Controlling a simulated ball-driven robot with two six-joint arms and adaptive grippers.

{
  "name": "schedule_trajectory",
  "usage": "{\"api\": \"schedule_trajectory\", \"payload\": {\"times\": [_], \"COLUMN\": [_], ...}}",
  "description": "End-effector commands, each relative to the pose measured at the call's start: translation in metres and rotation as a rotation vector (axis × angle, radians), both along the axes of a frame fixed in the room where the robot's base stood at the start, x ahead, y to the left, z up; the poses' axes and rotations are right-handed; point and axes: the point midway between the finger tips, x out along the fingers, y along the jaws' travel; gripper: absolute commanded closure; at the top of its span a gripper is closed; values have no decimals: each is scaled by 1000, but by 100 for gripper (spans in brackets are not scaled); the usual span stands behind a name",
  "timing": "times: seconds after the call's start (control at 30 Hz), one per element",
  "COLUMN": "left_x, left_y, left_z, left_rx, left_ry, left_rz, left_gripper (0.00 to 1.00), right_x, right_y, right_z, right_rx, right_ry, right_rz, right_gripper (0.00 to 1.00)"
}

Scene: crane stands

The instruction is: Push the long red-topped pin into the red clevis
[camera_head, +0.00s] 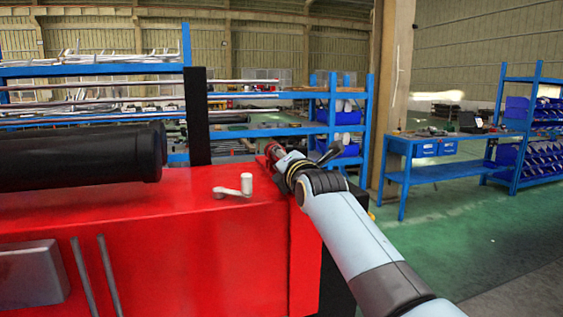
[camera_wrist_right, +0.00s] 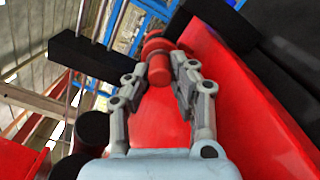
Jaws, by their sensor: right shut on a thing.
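My right gripper (camera_wrist_right: 159,68) is shut on the red top of the pin (camera_wrist_right: 158,73) in the right wrist view. The red cylinder sits between the two fingertips, and the pin's shank is hidden. A rounded red part (camera_wrist_right: 156,45), perhaps the red clevis, lies just past the fingertips. I cannot tell whether the pin touches it or is inside it. In the head view my right gripper (camera_head: 279,157) reaches the far right edge of the red machine body, with a small red part at its tip. My left gripper is not in view.
The red machine body (camera_head: 190,240) carries a pale crank handle (camera_head: 235,188) and black rollers (camera_head: 80,157). A black post (camera_head: 197,115) stands behind. Blue racks and a blue bench (camera_head: 440,175) stand further back. The green floor at right is open.

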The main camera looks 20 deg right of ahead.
Motion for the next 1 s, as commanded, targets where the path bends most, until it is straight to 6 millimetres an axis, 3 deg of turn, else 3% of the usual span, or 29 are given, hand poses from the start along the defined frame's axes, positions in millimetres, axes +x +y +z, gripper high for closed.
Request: {"api": "schedule_trajectory", "payload": {"times": [0.2,0.23,0.4,0.83,1.0], "left_x": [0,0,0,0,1], "left_y": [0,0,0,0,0], "left_z": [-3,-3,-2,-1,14], "left_rx": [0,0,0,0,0], "left_ry": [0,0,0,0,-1], "left_rz": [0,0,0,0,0], "left_gripper": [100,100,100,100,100], "right_x": [5,4,4,3,-8], "right_y": [0,0,0,0,0], "right_z": [2,2,1,0,2], "right_rx": [-1,0,0,0,0], "right_ry": [-4,-4,-2,1,3], "right_rz": [0,0,0,-1,1], "right_gripper": [100,73,51,50,50]}}
